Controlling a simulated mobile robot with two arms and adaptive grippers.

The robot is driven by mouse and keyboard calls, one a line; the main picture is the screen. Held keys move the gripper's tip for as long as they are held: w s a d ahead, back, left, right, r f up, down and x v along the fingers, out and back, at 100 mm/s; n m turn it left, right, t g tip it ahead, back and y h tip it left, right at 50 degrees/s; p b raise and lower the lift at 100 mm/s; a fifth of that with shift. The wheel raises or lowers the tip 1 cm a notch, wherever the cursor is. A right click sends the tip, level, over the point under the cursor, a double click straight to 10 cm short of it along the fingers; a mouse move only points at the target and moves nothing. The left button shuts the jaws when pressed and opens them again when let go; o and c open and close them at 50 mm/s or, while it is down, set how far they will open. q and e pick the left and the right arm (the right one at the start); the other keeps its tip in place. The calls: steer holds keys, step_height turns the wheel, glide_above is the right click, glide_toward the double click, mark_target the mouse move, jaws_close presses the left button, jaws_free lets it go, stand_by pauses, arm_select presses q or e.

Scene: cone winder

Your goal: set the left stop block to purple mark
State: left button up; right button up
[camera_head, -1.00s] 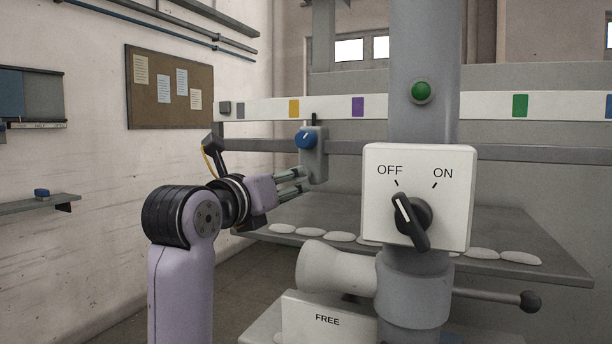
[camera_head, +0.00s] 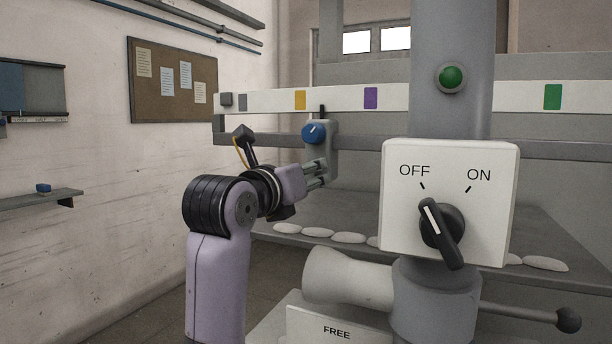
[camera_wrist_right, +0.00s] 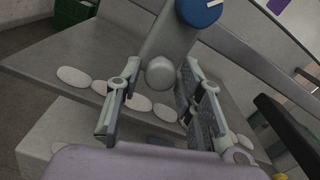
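The left stop block (camera_head: 321,150) is a grey body with a blue knob (camera_head: 314,133), hanging on the grey rail. Its upright pointer (camera_head: 322,111) stands between the orange mark (camera_head: 300,100) and the purple mark (camera_head: 370,98), closer to orange. My right gripper (camera_head: 318,172) is at the block's lower part. In the right wrist view my right gripper (camera_wrist_right: 160,68) is open, its fingers on either side of the block's round grey grip (camera_wrist_right: 160,73). Gaps show beside the grip; contact at its far side cannot be seen. My left gripper is out of view.
A switch box (camera_head: 450,200) on a column stands right of the block, its dial toward OFF. A green button (camera_head: 452,77) is above it. A grey table (camera_head: 350,210) with several white oval pieces lies below.

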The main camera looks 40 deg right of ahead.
steer(key=c, duration=0.6)
jaws_close()
